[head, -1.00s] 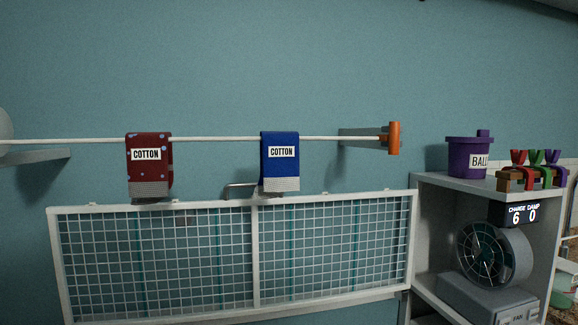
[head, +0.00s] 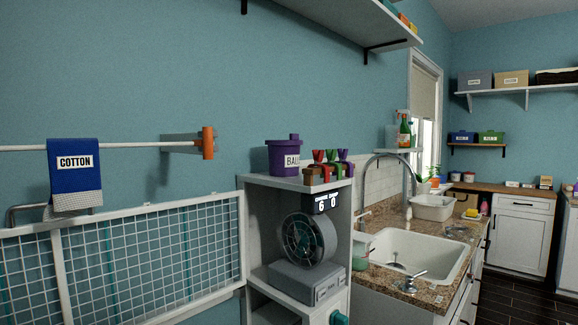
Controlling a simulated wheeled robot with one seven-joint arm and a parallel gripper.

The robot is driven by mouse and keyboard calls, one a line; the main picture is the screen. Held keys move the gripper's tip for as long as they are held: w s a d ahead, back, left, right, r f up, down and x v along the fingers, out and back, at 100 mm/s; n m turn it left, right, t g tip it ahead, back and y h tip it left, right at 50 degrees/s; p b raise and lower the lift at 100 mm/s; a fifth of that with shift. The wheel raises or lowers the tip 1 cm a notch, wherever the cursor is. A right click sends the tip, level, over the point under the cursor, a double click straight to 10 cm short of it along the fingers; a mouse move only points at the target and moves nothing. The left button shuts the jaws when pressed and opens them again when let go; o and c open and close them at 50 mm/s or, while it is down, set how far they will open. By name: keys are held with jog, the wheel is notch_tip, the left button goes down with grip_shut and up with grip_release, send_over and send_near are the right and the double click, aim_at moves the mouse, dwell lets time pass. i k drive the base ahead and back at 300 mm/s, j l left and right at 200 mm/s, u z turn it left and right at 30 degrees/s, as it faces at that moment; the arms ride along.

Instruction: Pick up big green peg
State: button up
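In the head view, several big pegs in red, green and purple stand clipped on a small brown wooden rack on top of the white shelf unit. The big green peg (head: 332,157) is between a red peg (head: 317,158) and a purple peg (head: 342,157). It looks upright, with its upper prongs spread in a V. My gripper is not in the head view.
A purple tub (head: 283,157) stands left of the pegs. A fan (head: 308,240) sits below in the shelf unit (head: 257,225). A rod with a blue cloth (head: 76,180) and a white mesh rack (head: 130,255) are left. A sink (head: 415,250) is right.

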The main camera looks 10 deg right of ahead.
aim_at(331, 155)
jog(key=i+l+u, duration=0.1)
jog(key=i+l, duration=0.9)
jog(key=l, duration=0.25)
jog(key=j+u, duration=0.05)
